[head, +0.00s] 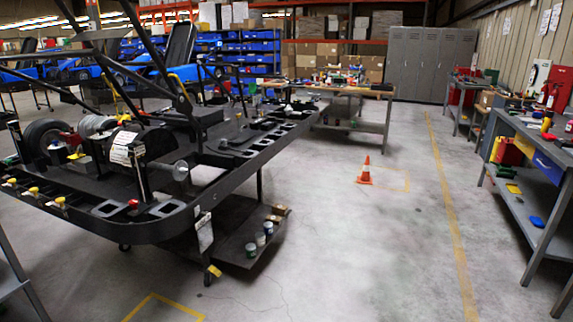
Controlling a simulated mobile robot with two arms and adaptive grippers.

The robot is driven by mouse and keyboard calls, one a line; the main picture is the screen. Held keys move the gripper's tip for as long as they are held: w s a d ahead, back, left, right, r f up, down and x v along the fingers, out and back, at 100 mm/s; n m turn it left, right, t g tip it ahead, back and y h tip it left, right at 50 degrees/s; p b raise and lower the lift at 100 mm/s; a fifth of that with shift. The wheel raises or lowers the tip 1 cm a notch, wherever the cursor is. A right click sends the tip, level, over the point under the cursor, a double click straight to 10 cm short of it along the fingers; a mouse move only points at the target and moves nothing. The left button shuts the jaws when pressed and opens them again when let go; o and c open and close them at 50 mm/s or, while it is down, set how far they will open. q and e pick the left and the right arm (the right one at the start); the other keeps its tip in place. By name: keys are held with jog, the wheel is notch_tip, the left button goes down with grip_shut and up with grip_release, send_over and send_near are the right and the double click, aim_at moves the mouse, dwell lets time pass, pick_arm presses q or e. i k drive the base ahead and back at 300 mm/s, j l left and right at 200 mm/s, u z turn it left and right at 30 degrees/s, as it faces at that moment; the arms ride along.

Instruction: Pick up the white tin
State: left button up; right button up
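A row of small tins stands near the right edge of a low dark shelf (228,243) under the black kart stand. The nearest tin (251,251) looks dark greenish with a pale top. Behind it stands a pale, whitish tin (260,239), and then another light tin (268,229). They are too small to tell for sure which one is the white tin. Neither of my grippers is in view.
The black kart stand (165,228) fills the left and overhangs the low shelf. An orange cone (365,171) stands on the floor. A grey workbench (535,212) lines the right side.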

aim_at(260, 238)
jog(key=i+z, duration=0.35)
jog(key=i, duration=1.5)
